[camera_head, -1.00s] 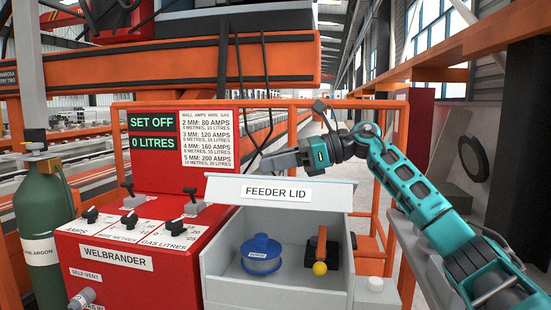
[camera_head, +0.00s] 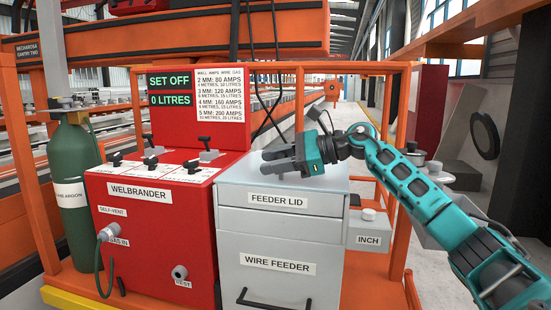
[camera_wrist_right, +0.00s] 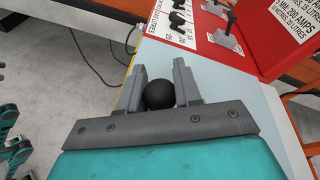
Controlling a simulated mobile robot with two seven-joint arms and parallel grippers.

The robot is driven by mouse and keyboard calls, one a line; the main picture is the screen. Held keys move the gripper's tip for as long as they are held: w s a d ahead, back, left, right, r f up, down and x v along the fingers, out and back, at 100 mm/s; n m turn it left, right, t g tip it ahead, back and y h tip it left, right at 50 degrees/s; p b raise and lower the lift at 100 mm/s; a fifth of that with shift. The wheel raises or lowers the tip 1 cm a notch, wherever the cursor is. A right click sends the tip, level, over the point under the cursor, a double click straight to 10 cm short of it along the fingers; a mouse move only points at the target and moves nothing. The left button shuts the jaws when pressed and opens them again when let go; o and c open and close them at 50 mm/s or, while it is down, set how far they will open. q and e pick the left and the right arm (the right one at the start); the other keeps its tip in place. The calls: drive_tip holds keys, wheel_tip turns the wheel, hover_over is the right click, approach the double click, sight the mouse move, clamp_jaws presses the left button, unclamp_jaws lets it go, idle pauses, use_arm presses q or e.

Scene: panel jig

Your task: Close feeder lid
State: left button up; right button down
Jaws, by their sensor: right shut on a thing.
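The feeder lid (camera_head: 235,194) lies flat across the top of the grey wire feeder (camera_head: 232,255), its labelled front edge along the feeder's front. No open gap shows, and the inside of the feeder is hidden. My right gripper (camera_head: 268,161) is over the lid's top, reaching in from the right. In the right wrist view my right gripper (camera_wrist_right: 160,72) is shut around a round black knob (camera_wrist_right: 159,95), with a finger on each side. In the head view the knob is hidden by the gripper. My left gripper is not in view.
The red welder (camera_head: 140,222) with switches and a display stands against the feeder's left side. A green gas bottle (camera_head: 72,180) is further left. A grey box labelled INCH (camera_head: 368,238) juts from the feeder's right side. Orange rails run behind.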

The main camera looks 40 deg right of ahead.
drive_tip(key=shift+f, duration=0.4)
drive_tip(key=c, duration=1.2)
unclamp_jaws()
drive_tip(key=o, duration=0.4)
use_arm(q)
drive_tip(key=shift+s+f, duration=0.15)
use_arm(e)
drive_tip(key=shift+r, duration=0.1)
wheel_tip(320, 180, up, 3)
drive_tip(key=b, duration=0.2)
hover_over(327, 183)
drive_tip(key=shift+d, duration=0.1)
drive_tip(key=shift+s+d+r, duration=0.2)
drive_tip(key=shift+r, duration=0.05)
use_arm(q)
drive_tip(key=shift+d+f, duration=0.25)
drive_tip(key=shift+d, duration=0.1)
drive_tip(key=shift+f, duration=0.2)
use_arm(e)
drive_tip(key=shift+s, duration=0.1)
